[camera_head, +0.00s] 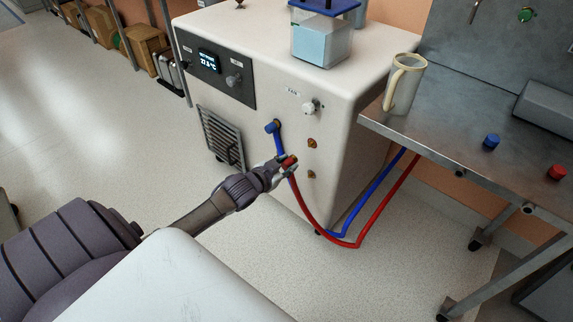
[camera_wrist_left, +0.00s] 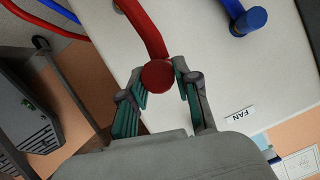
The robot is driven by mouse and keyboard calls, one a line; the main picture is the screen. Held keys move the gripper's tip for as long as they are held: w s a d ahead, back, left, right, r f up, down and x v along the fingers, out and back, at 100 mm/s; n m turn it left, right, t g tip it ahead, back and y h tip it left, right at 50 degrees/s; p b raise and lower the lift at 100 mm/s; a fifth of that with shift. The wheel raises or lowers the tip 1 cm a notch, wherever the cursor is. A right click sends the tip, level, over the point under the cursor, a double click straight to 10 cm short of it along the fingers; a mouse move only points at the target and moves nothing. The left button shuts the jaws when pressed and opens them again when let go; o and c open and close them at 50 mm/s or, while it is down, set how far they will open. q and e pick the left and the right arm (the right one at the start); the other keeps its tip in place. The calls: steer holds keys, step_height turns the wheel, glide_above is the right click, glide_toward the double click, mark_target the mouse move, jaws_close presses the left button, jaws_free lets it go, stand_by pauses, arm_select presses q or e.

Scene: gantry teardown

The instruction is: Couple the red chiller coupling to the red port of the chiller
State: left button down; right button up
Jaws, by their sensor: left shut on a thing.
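My left gripper (camera_head: 284,163) is shut on the red chiller coupling (camera_head: 290,161), in front of the white chiller (camera_head: 285,95). The left wrist view also shows the red coupling (camera_wrist_left: 158,75) between the two fingers, with its red hose running up and away. In the head view the hose hangs down and loops right. A blue coupling (camera_head: 271,127) sits on the chiller front, up and left of my gripper. Two brass-coloured fittings (camera_head: 312,143) (camera_head: 311,174) are on the chiller front, right of the gripper. No red port marking is readable. My right gripper is not in view.
A metal table (camera_head: 455,130) at right holds a mug (camera_head: 404,85), a blue cap (camera_head: 491,142) and a red cap (camera_head: 557,172). Red and blue hoses run under it. A vent grille (camera_head: 220,137) and a knob (camera_head: 311,107) are on the chiller.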

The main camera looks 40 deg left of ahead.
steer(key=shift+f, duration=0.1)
arm_select(q)
steer(key=shift+r+p, duration=0.15)
steer(key=shift+p, duration=0.25)
steer(key=shift+w, duration=0.3)
steer(key=w+b, duration=0.1)
steer(key=w, duration=0.2)
steer(key=shift+w+d, duration=0.2)
steer(key=shift+w+b, duration=0.3)
steer(key=shift+w, duration=0.5)
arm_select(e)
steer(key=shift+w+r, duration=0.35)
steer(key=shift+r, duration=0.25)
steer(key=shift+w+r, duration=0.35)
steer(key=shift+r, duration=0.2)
arm_select(q)
steer(key=shift+w, duration=0.35)
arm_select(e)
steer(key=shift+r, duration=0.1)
arm_select(q)
steer(key=shift+w+d, duration=0.1)
steer(key=shift+w, duration=0.1)
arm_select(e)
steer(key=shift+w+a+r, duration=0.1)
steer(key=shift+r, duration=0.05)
